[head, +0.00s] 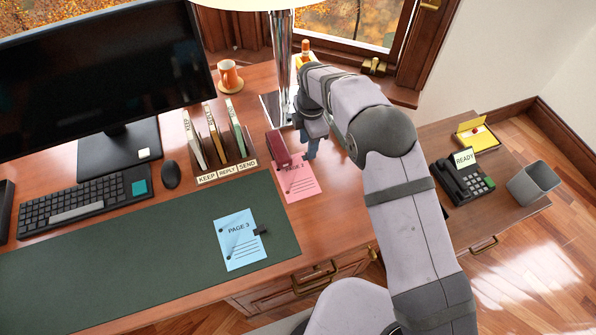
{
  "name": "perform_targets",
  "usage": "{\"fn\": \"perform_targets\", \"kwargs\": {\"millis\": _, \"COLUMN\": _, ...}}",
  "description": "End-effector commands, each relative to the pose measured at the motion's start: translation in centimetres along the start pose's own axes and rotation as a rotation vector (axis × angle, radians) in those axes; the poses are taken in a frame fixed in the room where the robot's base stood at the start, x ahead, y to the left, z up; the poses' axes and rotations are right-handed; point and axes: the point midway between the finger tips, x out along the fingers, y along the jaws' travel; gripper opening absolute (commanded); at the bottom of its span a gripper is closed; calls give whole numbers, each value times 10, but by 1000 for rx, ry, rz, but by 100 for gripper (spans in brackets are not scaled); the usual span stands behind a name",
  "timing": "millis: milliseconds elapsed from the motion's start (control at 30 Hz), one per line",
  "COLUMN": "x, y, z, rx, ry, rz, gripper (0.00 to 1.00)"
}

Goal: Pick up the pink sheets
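The pink sheets (300,186) lie flat on the wooden desk, just right of the green desk mat. A dark red stapler-like object (279,146) sits at their upper left edge and covers part of them and of their printed lettering. My gripper (310,153) is above the desk near the far right edge of the pink sheets, pointing down. Its fingers are small and partly hidden by the arm, so I cannot tell whether they are open or touch anything.
A blue "PAGE 3" sheet (240,240) with a dark clip lies on the green mat (130,275). A sorter (228,160) labelled KEEP, REPLY, SEND stands left of the pink sheets. A lamp (281,60) stands behind.

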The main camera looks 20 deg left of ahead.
Motion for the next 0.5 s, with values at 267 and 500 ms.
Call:
{"fn": "perform_targets", "kwargs": {"millis": 267, "x": 31, "y": 0, "z": -2, "rx": 0, "ry": 0, "rz": -2, "gripper": 38}}
{"fn": "perform_targets", "kwargs": {"millis": 500, "x": 39, "y": 0, "z": -2, "rx": 0, "ry": 0, "rz": 1, "gripper": 38}}
